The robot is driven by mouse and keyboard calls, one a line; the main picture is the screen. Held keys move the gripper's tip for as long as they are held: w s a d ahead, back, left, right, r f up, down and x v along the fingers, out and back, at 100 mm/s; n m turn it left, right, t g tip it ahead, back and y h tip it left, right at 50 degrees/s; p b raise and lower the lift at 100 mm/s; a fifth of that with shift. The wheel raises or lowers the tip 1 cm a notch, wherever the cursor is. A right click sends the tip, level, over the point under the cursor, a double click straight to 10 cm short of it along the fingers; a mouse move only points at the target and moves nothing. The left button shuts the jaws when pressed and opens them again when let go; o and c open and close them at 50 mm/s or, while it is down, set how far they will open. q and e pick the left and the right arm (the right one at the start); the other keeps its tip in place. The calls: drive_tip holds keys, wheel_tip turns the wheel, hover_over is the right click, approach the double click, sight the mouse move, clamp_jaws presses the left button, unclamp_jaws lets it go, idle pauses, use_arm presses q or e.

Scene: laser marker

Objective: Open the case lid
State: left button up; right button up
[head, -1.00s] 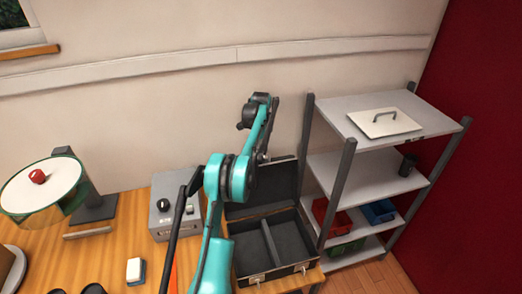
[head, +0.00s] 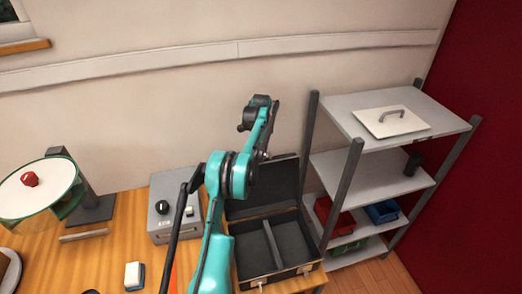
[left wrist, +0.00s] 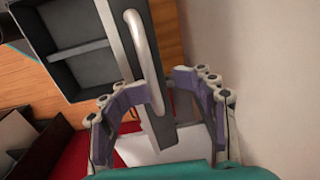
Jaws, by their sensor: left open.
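The dark case stands open at the table's right end; its divided base (head: 290,262) is seen from above. Its lid (head: 278,190) stands up at the back, near the wall. My left arm reaches over the case's left side, and my left gripper (head: 263,154) is small and partly hidden near the lid's top edge. In the left wrist view my left gripper (left wrist: 163,86) is open, its fingers spread on both sides of the lower end of a pale curved handle (left wrist: 147,55). I cannot tell whether they touch it. The case interior (left wrist: 85,45) shows beyond. My right gripper is not in view.
A grey control box (head: 172,228) stands left of the case. A shelf rack (head: 375,170) with bins stands close on the right. A round-topped stand (head: 55,185) is at the far left. The wall is close behind the lid.

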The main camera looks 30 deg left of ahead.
use_arm(q)
drive_tip(key=shift+a+r, duration=0.15)
drive_tip(key=shift+r, duration=0.25)
drive_tip(key=shift+w+a+f, duration=0.1)
drive_tip(key=shift+a, duration=0.05)
idle(0.4)
wheel_tip(320, 180, up, 12)
drive_tip(key=d, duration=0.1)
drive_tip(key=shift+s, duration=0.25)
idle(0.5)
